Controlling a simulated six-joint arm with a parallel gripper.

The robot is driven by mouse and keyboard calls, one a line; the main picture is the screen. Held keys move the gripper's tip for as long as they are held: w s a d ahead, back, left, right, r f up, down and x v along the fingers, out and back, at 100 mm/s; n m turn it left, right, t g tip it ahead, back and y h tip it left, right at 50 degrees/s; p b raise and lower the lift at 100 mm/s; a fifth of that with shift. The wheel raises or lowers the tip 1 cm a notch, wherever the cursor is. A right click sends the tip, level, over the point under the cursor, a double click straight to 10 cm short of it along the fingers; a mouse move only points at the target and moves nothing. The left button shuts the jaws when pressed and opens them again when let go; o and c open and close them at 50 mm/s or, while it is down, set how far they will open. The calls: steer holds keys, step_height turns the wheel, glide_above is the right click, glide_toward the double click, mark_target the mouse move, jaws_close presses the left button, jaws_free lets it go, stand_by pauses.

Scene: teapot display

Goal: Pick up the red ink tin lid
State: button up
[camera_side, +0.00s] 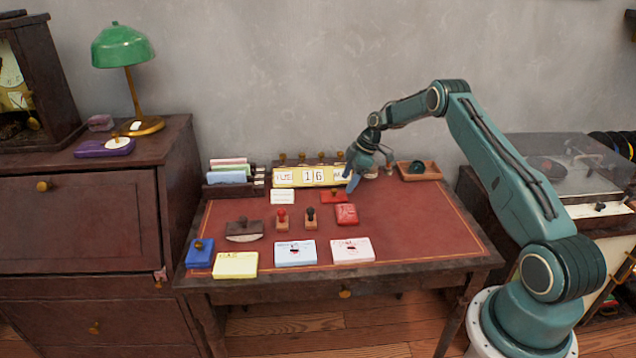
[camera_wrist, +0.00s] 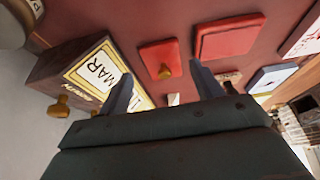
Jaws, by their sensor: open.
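The red ink tin lid (camera_side: 333,196) is a flat red square with a small brass knob. It lies on the desk's red leather top, in front of the calendar. In the wrist view the lid (camera_wrist: 158,56) lies ahead of my fingertips, with its knob roughly between them in the picture. The red ink tin (camera_side: 346,214) sits just in front of the lid; it shows in the wrist view (camera_wrist: 228,38) beside the lid. My gripper (camera_side: 366,172) is open and empty, above the desk near the calendar's right end. Its two fingers (camera_wrist: 163,88) are spread, apart from the lid.
The calendar block (camera_side: 313,176) stands close behind the lid. A wooden tray (camera_side: 432,174) is at the back right. Two stamps, a blocker (camera_side: 243,236), a blue tin (camera_side: 199,253) and several card stacks occupy the left and front. The right of the leather top is clear.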

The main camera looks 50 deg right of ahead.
mark_target(338, 195)
steer(key=shift+a+x, duration=0.1)
steer(key=shift+x, duration=1.1)
steer(key=shift+a+x, duration=0.15)
steer(key=shift+x, duration=1.1)
steer(key=shift+w+r, duration=0.1)
steer(key=c, duration=0.7)
steer(key=shift+r, duration=0.15)
steer(key=shift+c, duration=0.2)
step_height(338, 195, up, 20)
steer(key=shift+a, duration=0.1)
